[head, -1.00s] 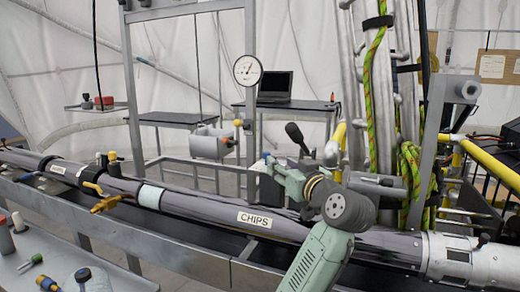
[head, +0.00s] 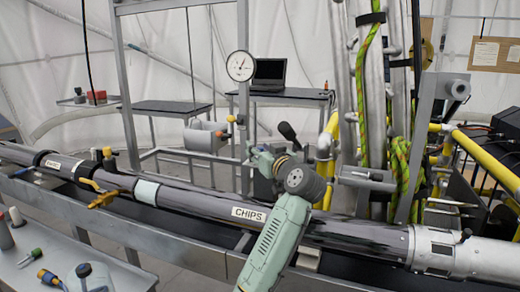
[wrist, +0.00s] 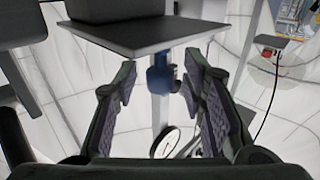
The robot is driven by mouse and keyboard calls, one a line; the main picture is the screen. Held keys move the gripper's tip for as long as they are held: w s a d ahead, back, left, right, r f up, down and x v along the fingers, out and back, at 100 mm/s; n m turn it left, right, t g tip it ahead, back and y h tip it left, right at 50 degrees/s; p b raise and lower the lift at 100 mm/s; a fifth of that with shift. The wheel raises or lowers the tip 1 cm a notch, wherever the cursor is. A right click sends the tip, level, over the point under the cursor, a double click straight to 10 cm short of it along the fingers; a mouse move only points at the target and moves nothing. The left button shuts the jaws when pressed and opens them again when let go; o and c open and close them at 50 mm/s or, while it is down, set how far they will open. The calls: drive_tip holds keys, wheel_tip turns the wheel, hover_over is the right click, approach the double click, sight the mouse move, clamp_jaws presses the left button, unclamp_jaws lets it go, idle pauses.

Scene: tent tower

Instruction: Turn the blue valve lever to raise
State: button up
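A blue fitting (wrist: 162,75) on a pale upright post shows in the wrist view, in the gap between my fingers. I cannot make out a separate lever arm on it. My gripper (wrist: 160,82) is open, with a dark finger on each side of the blue fitting; whether the fingers reach its depth is unclear. In the head view my gripper (head: 258,157) is beside the lower part of the gauge post (head: 243,112) and hides part of it. I cannot pick out the blue fitting clearly there. The white dial gauge (head: 240,66) tops the post and also shows in the wrist view (wrist: 165,142).
A long dark pipe labelled CHIPS (head: 200,203) crosses below my arm. A table with a laptop (head: 269,73) stands behind the post. Vertical pipes with a green-yellow rope (head: 402,165) and yellow rails (head: 478,153) crowd the right side.

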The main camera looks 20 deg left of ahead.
drive_tip(key=shift+c, duration=0.4)
clamp_jaws()
drive_tip(key=shift+a+m+t+h, duration=0.15)
drive_tip(key=shift+m+t+h, duration=0.15)
drive_tip(key=shift+a+m+t+h, duration=0.3)
drive_tip(key=shift+m+t+h, duration=0.2)
drive_tip(key=shift+h, duration=0.1)
drive_tip(key=m+h, duration=0.1)
drive_tip(key=a+m+t+h, duration=0.1)
drive_tip(key=h, duration=0.1)
drive_tip(key=m+t+h, duration=0.1)
drive_tip(key=shift+w+a+r+h, duration=0.1)
drive_tip(key=shift+w+a+h, duration=0.1)
drive_tip(key=shift+a+h, duration=0.1)
drive_tip(key=h, duration=0.1)
drive_tip(key=m+h, duration=0.1)
drive_tip(key=m+t+h, duration=0.1)
drive_tip(key=shift+w+a+p, duration=0.25)
drive_tip(key=shift+a+p, duration=0.05)
drive_tip(key=shift+a, duration=0.1)
drive_tip(key=shift+w+a+m+h, duration=0.1)
drive_tip(key=shift+w+m+h, duration=0.1)
drive_tip(key=shift+m+h, duration=0.55)
drive_tip(key=shift+w+a+m+h, duration=0.15)
drive_tip(key=shift+m+h, duration=0.3)
drive_tip(key=shift+h, duration=0.5)
